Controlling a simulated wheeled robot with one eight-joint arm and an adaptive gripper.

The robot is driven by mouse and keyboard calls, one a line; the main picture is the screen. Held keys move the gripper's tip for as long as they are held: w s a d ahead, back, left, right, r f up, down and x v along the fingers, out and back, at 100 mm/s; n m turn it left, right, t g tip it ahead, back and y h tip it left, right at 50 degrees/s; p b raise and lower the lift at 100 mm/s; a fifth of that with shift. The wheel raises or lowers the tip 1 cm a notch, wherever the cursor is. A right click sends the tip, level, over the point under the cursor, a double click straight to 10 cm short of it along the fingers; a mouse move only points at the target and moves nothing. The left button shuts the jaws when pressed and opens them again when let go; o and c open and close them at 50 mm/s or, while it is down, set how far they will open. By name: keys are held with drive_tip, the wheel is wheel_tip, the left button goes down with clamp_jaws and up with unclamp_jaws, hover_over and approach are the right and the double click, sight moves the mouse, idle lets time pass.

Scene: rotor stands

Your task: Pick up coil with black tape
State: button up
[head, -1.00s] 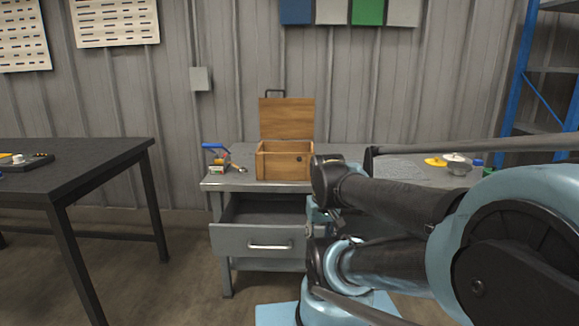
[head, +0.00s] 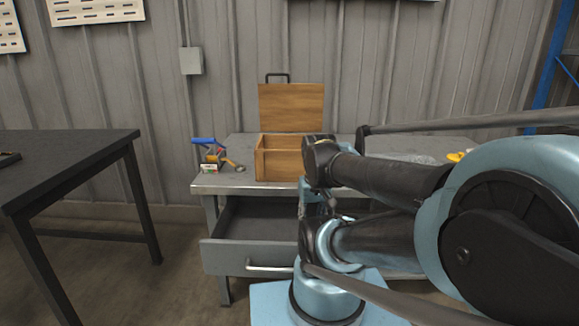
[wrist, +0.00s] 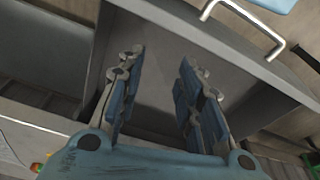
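I cannot make out a coil with black tape in either view. My gripper (wrist: 158,88) is open in the wrist view, with nothing between its blue-padded fingers. It points at the open grey drawer (wrist: 245,72), and the part of the drawer floor seen between the fingers looks empty. In the head view, my arm hides the gripper and the right part of the drawer (head: 235,254).
On the grey workbench (head: 225,184) stands an open wooden box (head: 283,165), its inside mostly hidden. Small items with a blue-handled tool (head: 204,141) lie left of it. A dark table (head: 70,150) stands at the left, with floor between them.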

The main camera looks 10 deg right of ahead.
drive_tip(key=o, duration=1.1)
drive_tip(key=shift+a+r+m, duration=0.1)
drive_tip(key=shift+r+m, duration=0.2)
drive_tip(key=shift+r, duration=0.65)
drive_tip(key=w+d+r+m+y, duration=0.1)
drive_tip(key=w+r+m, duration=0.4)
drive_tip(key=w, duration=0.3)
drive_tip(key=w+d+r+m+g+y, duration=0.1)
drive_tip(key=w+r+m, duration=0.4)
drive_tip(key=w, duration=0.4)
drive_tip(key=w+d+r+m+y, duration=0.1)
drive_tip(key=w+r+m, duration=0.3)
drive_tip(key=w+r, duration=0.3)
drive_tip(key=w+d+m+y, duration=0.1)
drive_tip(key=w+d+m, duration=0.15)
drive_tip(key=w, duration=0.35)
drive_tip(key=w+d+m+y, duration=0.1)
drive_tip(key=w+d+m, duration=0.15)
drive_tip(key=w, duration=0.45)
drive_tip(key=shift+m+h, duration=0.3)
drive_tip(key=shift+m, duration=0.1)
drive_tip(key=x, duration=1.1)
drive_tip(key=shift+s+a+f, duration=0.15)
drive_tip(key=shift+s+f, duration=0.15)
drive_tip(key=shift+a+x, duration=0.25)
drive_tip(key=shift+x, duration=1.1)
drive_tip(key=shift+a+x, duration=0.2)
drive_tip(key=shift+x, duration=1.2)
